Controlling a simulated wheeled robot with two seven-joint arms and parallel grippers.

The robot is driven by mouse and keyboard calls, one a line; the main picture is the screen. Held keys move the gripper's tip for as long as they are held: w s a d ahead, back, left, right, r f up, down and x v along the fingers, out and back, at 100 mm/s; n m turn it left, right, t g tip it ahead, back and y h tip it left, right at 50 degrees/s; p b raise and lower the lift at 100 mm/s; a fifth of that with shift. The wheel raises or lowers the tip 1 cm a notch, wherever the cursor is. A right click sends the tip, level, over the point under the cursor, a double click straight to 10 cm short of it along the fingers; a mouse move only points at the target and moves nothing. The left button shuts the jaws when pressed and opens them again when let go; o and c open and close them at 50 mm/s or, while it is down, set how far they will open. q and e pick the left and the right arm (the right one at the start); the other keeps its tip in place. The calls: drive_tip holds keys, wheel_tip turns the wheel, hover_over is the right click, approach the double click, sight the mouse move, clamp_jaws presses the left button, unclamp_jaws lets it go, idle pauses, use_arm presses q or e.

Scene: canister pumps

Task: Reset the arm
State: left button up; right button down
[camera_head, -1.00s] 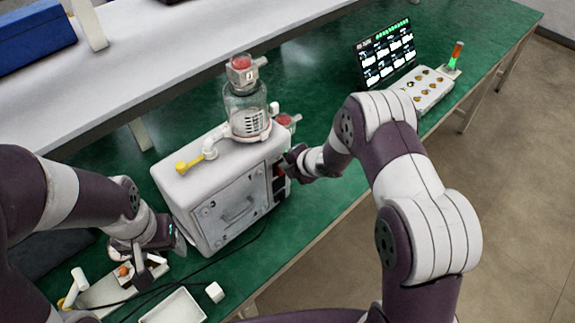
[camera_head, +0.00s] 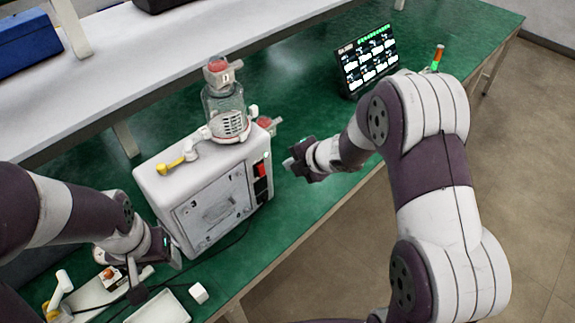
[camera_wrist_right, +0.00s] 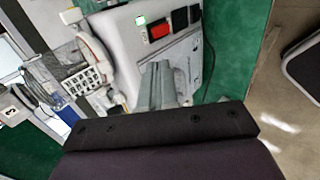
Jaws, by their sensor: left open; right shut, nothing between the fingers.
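My right gripper (camera_head: 290,166) is shut and empty, held over the green bench to the right of the white pump unit (camera_head: 165,192). A clear gap separates it from the unit in the head view. In the right wrist view its closed fingers (camera_wrist_right: 158,88) point toward the unit's side, which has a red switch (camera_wrist_right: 159,30) and a small green light. A clear canister (camera_head: 226,108) with a red-topped cap stands on the unit. My left gripper (camera_head: 172,250) is at the unit's lower left front, close to it. Its fingers are partly hidden; it is open.
A screen (camera_head: 368,62) and a signal light (camera_head: 437,58) stand at the bench's far right. A white tray (camera_head: 158,308) and a small white fixture lie at the near left. A white shelf (camera_head: 160,50) with a blue box (camera_head: 28,46) runs behind. Black cables lie before the unit.

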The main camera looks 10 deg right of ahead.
drive_tip(key=s+d+f+m+g+h+b, duration=0.3)
drive_tip(key=s+d+m+h, duration=0.45)
drive_tip(key=m, duration=0.85)
use_arm(q)
wheel_tip(320, 180, down, 6)
drive_tip(key=b, duration=0.2)
drive_tip(key=shift+w+a+b, duration=0.2)
drive_tip(key=shift+w+b, duration=0.05)
drive_tip(key=shift+b, duration=0.1)
use_arm(e)
drive_tip(key=s+a+m+g+y, duration=0.2)
drive_tip(key=s+m, duration=0.6)
drive_tip(key=s, duration=0.5)
drive_tip(key=shift+s+a+r+m+g, duration=0.2)
drive_tip(key=shift+s+m+g, duration=0.1)
drive_tip(key=shift+s+g, duration=0.1)
use_arm(q)
drive_tip(key=shift+s, duration=0.1)
use_arm(e)
drive_tip(key=shift+s+y, duration=0.15)
drive_tip(key=shift+y, duration=0.1)
